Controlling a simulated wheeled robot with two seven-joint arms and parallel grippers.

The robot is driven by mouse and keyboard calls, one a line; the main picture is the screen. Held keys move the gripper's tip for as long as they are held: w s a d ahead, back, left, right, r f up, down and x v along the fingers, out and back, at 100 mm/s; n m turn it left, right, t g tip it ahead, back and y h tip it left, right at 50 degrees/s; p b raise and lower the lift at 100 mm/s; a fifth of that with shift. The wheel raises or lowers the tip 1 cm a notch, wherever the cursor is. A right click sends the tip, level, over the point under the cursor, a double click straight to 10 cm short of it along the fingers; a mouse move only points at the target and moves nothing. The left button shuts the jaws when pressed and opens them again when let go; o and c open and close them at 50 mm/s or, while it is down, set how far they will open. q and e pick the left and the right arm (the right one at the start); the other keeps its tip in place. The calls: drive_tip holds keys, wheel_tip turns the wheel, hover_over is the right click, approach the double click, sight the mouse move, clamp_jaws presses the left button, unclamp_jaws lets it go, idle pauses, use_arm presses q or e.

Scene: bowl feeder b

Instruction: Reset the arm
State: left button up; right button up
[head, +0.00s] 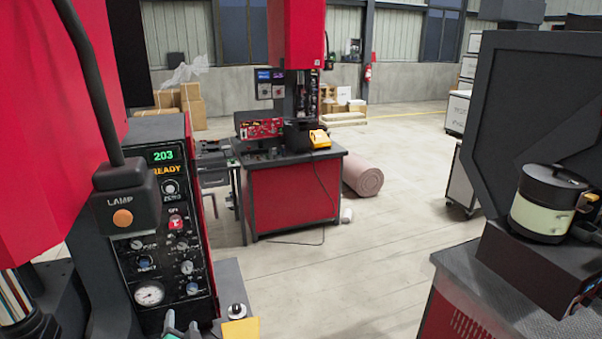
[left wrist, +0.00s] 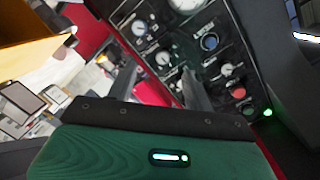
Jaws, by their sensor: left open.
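My left gripper (head: 184,332) shows only by its tip at the bottom edge of the head view, in front of the black control panel (head: 160,235). In the left wrist view my left gripper (left wrist: 160,85) is open, with two dark fingers apart and nothing seen between them. The panel's knobs and buttons (left wrist: 210,42) lie beyond the fingers. I cannot tell how far the fingers are from the panel. My right gripper is in neither view.
A lamp box (head: 125,215) hangs beside the panel on the left. A yellow block (head: 240,328) is near the gripper at the bottom. A bowl feeder (head: 545,210) stands on the right bench. The floor (head: 350,255) between is clear; a red workbench (head: 292,195) stands behind.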

use_arm(q)
drive_tip(key=s+d+f+n+g+h, duration=0.1)
drive_tip(key=s+d+f+g+h, duration=0.2)
drive_tip(key=s, duration=0.7)
drive_tip(key=s+d+f+n+g+h, duration=0.1)
drive_tip(key=s+d+f+g+h, duration=0.2)
drive_tip(key=s, duration=0.8)
drive_tip(key=s+d+f+n+g+h, duration=0.1)
drive_tip(key=s+d+f+g, duration=0.3)
drive_tip(key=s, duration=0.6)
wheel_tip(320, 180, down, 32)
drive_tip(key=g+b, duration=0.3)
drive_tip(key=b, duration=0.1)
drive_tip(key=s+a+f+b, duration=0.1)
drive_tip(key=s+a+f, duration=0.1)
drive_tip(key=s+f, duration=0.7)
drive_tip(key=s+a+f+b, duration=0.2)
drive_tip(key=s+f, duration=0.8)
drive_tip(key=f, duration=0.5)
drive_tip(key=shift+s+f+m+g, duration=0.2)
drive_tip(key=shift+s+m+g, duration=0.1)
drive_tip(key=shift+m+g, duration=0.1)
drive_tip(key=shift+a, duration=0.1)
drive_tip(key=c, duration=0.3)
drive_tip(key=shift+s, duration=0.1)
drive_tip(key=shift+c, duration=0.2)
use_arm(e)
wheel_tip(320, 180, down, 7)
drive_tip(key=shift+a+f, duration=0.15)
